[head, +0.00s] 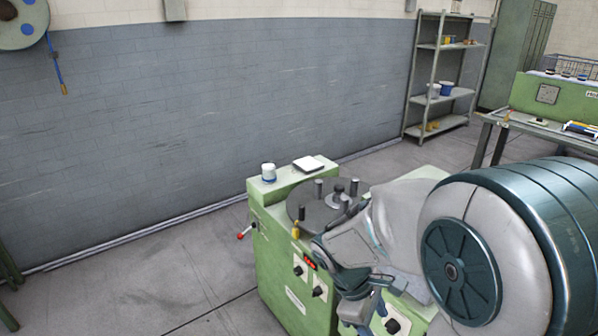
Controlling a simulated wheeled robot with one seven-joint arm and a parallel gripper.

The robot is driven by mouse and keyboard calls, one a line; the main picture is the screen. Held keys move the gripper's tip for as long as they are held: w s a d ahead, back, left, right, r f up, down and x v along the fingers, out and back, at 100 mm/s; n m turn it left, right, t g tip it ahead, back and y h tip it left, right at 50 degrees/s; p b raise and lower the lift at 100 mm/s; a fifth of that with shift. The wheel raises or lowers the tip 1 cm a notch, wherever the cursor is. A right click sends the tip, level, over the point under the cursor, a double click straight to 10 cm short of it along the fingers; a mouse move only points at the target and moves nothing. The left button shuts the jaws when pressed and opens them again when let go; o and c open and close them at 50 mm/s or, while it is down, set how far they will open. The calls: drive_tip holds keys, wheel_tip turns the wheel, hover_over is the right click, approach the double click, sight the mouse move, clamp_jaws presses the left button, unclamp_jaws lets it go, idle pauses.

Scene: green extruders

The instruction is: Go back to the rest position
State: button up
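My gripper (362,312) is at the lower middle of the head view, in front of the green machine (275,240). My arm reaches in from the right and covers the machine's right part. The gripper points downward. Its fingertips are small and partly dark against the machine, so I cannot tell whether they are open or shut. I see nothing clearly held in it. The machine's round grey plate (312,212) with several upright dark pegs lies just behind my gripper and wrist.
Shelving (440,75) and a green bench (530,122) stand at the back right. The floor to the left is clear.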

drive_tip(key=s+r+m+t+y, duration=0.4)
drive_tip(key=s+r+m, duration=0.3)
drive_tip(key=m, duration=0.5)
drive_tip(key=shift+s+r+y, duration=0.25)
drive_tip(key=shift+r+y, duration=0.25)
drive_tip(key=shift+r, duration=0.45)
drive_tip(key=shift+c, duration=0.3)
